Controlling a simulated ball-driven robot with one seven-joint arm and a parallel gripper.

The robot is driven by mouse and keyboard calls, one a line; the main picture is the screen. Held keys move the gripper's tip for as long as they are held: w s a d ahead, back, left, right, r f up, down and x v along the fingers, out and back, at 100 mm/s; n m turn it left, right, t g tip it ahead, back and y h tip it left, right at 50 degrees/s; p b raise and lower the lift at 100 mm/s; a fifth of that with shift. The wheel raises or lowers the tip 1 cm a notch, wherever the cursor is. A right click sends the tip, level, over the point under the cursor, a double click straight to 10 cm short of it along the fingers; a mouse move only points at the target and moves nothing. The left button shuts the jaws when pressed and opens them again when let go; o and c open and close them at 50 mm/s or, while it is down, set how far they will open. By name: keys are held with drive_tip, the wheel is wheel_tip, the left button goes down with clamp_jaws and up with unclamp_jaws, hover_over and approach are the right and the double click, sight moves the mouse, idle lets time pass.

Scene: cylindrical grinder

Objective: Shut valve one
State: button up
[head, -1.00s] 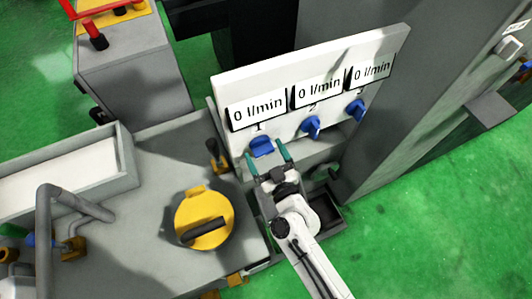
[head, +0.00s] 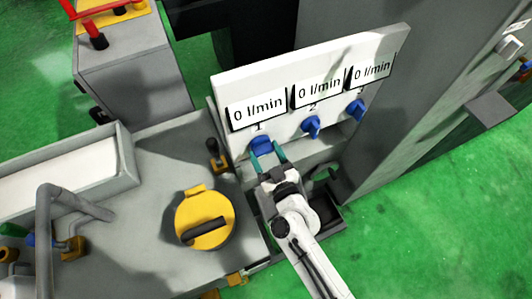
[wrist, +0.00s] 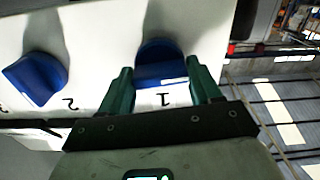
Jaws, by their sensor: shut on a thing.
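Valve one is a blue knob (head: 261,145) under the number 1 on the white panel (head: 290,92). Its display (head: 258,110) reads 0 l/min. My gripper (head: 267,158) has its green fingers on either side of the knob. In the wrist view my gripper (wrist: 160,88) is shut on the blue knob (wrist: 160,66), with the printed 1 just beside it. In the wrist view the knob's grip bar lies across the gap between the fingers.
Valve two (head: 311,125) and valve three (head: 356,109) are blue knobs to the right, both under displays reading 0 l/min. A black lever (head: 214,152) stands just left of the panel. A yellow round cover (head: 205,220) lies on the grey machine top. A grey column (head: 400,110) rises at right.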

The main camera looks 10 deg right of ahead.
drive_tip(key=shift+m, duration=0.3)
drive_tip(key=shift+m+b, duration=0.65)
drive_tip(key=shift+m, duration=8.55)
drive_tip(key=shift+f, duration=0.1)
drive_tip(key=o, duration=1.1)
drive_tip(key=shift+c, duration=0.2)
